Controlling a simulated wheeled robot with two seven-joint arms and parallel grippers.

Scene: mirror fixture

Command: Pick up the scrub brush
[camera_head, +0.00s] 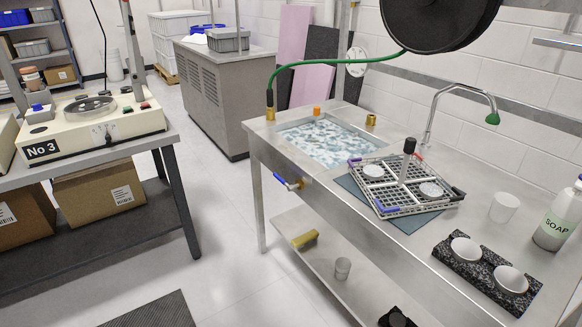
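A small yellow block-shaped item (305,239), which looks like the scrub brush, lies on the lower shelf (330,262) of the steel sink bench. It sits near the shelf's left end, below the basin. Its bristles are too small to make out clearly. Neither of my grippers shows in the head view, so I cannot tell their state or their distance from the brush.
Above are the water basin (328,140), a rack (398,184) and a soap bottle (557,218). Floor (228,245) left of the bench is clear.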

